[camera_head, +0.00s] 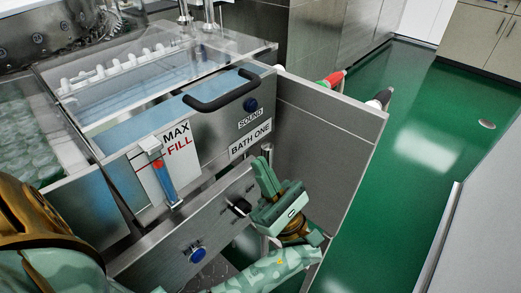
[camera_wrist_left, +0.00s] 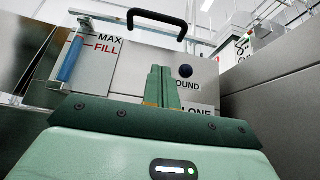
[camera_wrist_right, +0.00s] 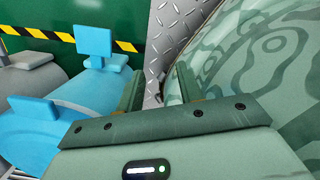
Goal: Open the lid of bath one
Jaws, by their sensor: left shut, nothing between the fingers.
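Bath one (camera_head: 215,135) is a steel tank with a BATH ONE label (camera_head: 250,140) on its front. A clear lid (camera_head: 225,45) covers its top, and a black bar handle (camera_head: 222,95) shows at the front edge. The handle also shows at the top of the left wrist view (camera_wrist_left: 158,20), above and beyond the fingers. My left gripper (camera_head: 266,160) is shut and empty, fingers pointing up, in front of the label and below the handle, apart from it. My right gripper (camera_wrist_right: 158,85) shows only in its wrist view, fingers apart with nothing between them.
A steel side panel (camera_head: 325,145) with red and black handles stands to the right. Green floor (camera_head: 400,150) beyond is clear. Blue fittings (camera_wrist_right: 95,75) lie near my right gripper.

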